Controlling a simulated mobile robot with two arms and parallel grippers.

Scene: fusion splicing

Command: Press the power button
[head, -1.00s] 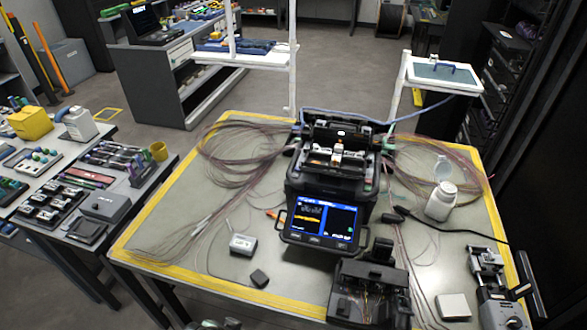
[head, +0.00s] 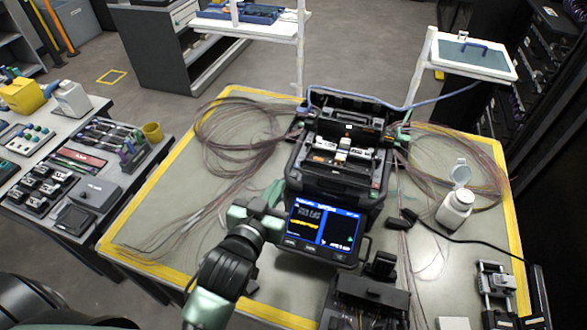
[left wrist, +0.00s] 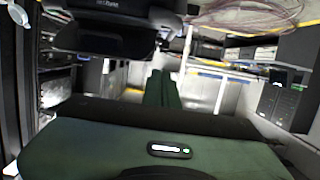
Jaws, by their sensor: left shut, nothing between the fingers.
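The fusion splicer (head: 337,180) stands on the table with its lit screen (head: 325,228) facing the front edge. Its wind cover is raised. I cannot make out which control is the power button. My left gripper (head: 274,194) is at the splicer's left front side, just left of the screen, and its fingers are shut and empty. The fingers also show in the left wrist view (left wrist: 163,88), pressed together, with a dark part of a device above them. Whether the fingertips touch the splicer cannot be told. My right gripper is not in view.
Loose fibre coils (head: 235,135) lie left of the splicer, others to its right. A white bottle (head: 455,210) with its cap open stands right. A black device (head: 368,300) stands before the splicer at the front edge. A black cable crosses the right side.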

